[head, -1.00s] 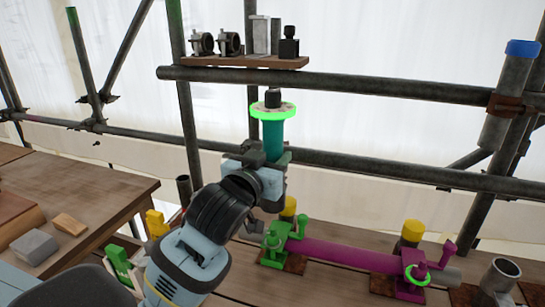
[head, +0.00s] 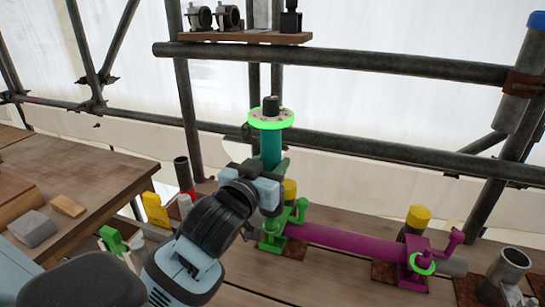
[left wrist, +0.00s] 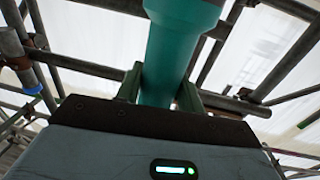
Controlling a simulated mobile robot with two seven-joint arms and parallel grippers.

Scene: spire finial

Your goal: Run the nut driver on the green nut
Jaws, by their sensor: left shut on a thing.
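My left gripper (head: 266,177) is shut on the teal body of the nut driver (head: 271,148) and holds it upright above the green clamp. A bright green ring (head: 271,118) surrounds a dark stub at the driver's top. The teal body also shows between the fingers in the left wrist view (left wrist: 172,60). The green clamp (head: 276,233) stands at the left end of a magenta bar (head: 335,241), just below the gripper. The green nut is hard to tell apart on this clamp, and the gripper partly hides it. My right gripper is not in view.
A magenta clamp (head: 419,258) with a green ring holds the bar's right end. Yellow-topped posts stand behind the bar. Scaffold pipes (head: 330,62) cross behind, with a small shelf (head: 245,36) above. A wooden table (head: 75,170) with blocks is at left.

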